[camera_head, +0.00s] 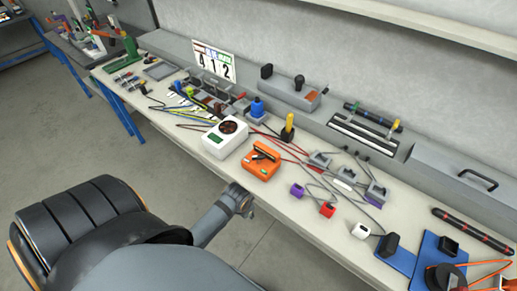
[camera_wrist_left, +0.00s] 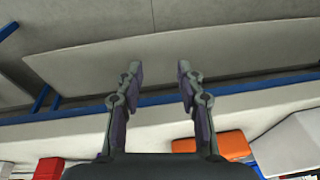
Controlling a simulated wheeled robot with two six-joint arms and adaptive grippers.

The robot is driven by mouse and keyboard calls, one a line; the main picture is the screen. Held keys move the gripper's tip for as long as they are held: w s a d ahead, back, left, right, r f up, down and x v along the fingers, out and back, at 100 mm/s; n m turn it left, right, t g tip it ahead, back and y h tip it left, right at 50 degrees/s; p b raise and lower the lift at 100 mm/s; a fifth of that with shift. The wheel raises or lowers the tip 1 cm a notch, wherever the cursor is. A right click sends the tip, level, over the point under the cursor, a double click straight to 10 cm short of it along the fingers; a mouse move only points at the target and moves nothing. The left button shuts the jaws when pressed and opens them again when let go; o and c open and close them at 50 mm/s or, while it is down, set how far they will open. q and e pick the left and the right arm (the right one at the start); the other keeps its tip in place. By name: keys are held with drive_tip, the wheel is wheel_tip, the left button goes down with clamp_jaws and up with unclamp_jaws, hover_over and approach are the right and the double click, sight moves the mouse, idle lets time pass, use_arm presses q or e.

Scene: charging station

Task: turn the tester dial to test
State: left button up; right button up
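A white box (camera_head: 225,138) with a small green display and a dark round face (camera_head: 232,125) stands on the workbench, left of centre in the head view. It looks like the tester, but its markings are too small to read. Beside it is an orange box (camera_head: 261,161) with a black bar-shaped part on top. My left gripper (camera_head: 240,195) is at the front edge of the bench, apart from both boxes. The left wrist view shows its two fingers (camera_wrist_left: 158,75) spread and empty. My right gripper is not in view.
The workbench (camera_head: 320,235) carries cables, grey blocks and small purple, red and white plugs (camera_head: 327,209) right of the orange box. A blue bottle (camera_head: 257,107) and a yellow-handled tool (camera_head: 287,127) stand behind. The floor (camera_head: 140,160) before the bench is clear.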

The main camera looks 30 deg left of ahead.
sight(258, 156)
use_arm(q)
drive_tip(key=w+a+r+m, duration=0.1)
drive_tip(key=w+r, duration=0.2)
drive_tip(key=w+r+m+g+p, duration=0.1)
drive_tip(key=w+r+m, duration=0.1)
drive_tip(key=w+r, duration=0.2)
drive_tip(key=w+a+r+m, duration=0.1)
drive_tip(key=w+r, duration=0.3)
drive_tip(key=shift+a+r, duration=0.1)
drive_tip(key=shift+a, duration=0.25)
drive_tip(key=w+a+r+m+g+p, duration=0.1)
drive_tip(key=w+a+r+m, duration=0.15)
drive_tip(key=r, duration=0.35)
drive_tip(key=w+a+r+m+g, duration=0.1)
drive_tip(key=w+r+m, duration=0.1)
drive_tip(key=w+r, duration=0.25)
drive_tip(key=shift+h, duration=0.4)
drive_tip(key=f+b, duration=0.9)
drive_tip(key=shift+s+d+f, duration=0.25)
drive_tip(key=shift+s+d, duration=0.05)
drive_tip(key=shift+s, duration=0.1)
drive_tip(key=shift+f, duration=0.25)
drive_tip(key=shift+c, duration=0.4)
clamp_jaws()
